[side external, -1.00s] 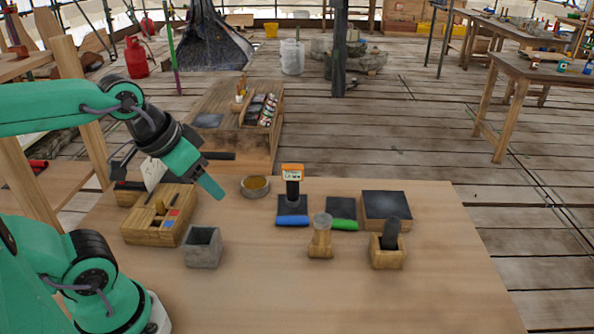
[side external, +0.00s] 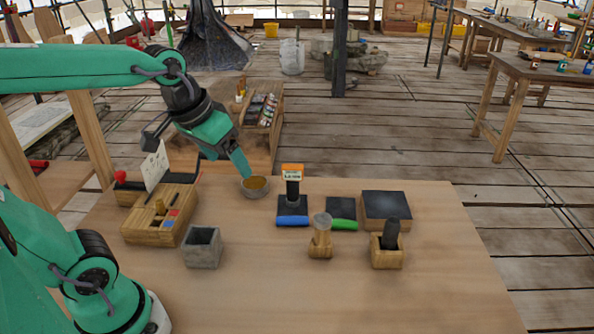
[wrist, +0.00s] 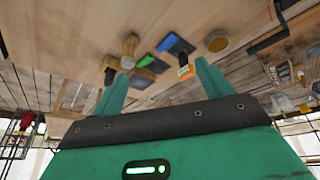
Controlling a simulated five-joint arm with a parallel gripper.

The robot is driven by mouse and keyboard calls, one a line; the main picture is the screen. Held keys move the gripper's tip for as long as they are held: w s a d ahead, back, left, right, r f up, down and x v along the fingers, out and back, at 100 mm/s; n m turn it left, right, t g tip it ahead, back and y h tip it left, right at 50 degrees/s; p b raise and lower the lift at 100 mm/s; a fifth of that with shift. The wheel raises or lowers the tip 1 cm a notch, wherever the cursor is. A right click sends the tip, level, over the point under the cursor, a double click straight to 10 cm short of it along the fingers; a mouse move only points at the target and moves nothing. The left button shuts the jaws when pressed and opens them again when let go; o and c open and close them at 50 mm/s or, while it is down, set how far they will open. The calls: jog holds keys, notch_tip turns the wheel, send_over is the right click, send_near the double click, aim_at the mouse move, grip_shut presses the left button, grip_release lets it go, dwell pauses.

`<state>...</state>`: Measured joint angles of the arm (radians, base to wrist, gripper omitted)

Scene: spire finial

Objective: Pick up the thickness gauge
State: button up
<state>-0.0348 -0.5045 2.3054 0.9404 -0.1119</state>
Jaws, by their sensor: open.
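The thickness gauge (side external: 292,186) looks to be the upright tool with an orange head with a small display and a dark body. It stands at the dark plate with a blue front edge (side external: 292,221), behind the middle of the table. In the wrist view its orange head (wrist: 185,72) shows between my fingers, beyond them. My gripper (side external: 240,162) is open and empty, in the air above the round bowl, left of the gauge and apart from it. In the wrist view both fingers of my gripper (wrist: 160,84) are spread.
The bowl (side external: 255,194) with amber contents is left of the gauge. A green-edged plate (side external: 342,210), a dark slab (side external: 387,206), a wooden stand with a round top (side external: 320,240) and a wooden holder (side external: 388,256) are to the right. A grey block (side external: 202,247) and wooden box (side external: 150,232) are left.

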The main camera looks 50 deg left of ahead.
jog(key=w+a+f+n+g, duration=0.2)
jog(key=w+a+n, duration=0.15)
jog(key=w, duration=0.95)
jog(key=n+g, duration=0.2)
jog(key=n, duration=0.2)
send_over(293, 179)
jog(key=a, duration=0.1)
jog(key=f, duration=1)
jog(key=shift+w+a, duration=0.1)
jog(key=shift+w, duration=0.15)
jog(key=shift+w+a+f+g, duration=0.2)
jog(key=shift+w+f+g, duration=0.1)
jog(key=shift+f, duration=0.15)
jog(key=shift+s+d+f, duration=0.1)
jog(key=shift+d+f, duration=0.05)
jog(key=shift+f, duration=1.8)
jog(key=shift+s+d+f, duration=0.1)
jog(key=shift+d+f, duration=0.05)
jog(key=shift+f, duration=1.8)
jog(key=c, duration=1.3)
jog(key=shift+o, duration=0.2)
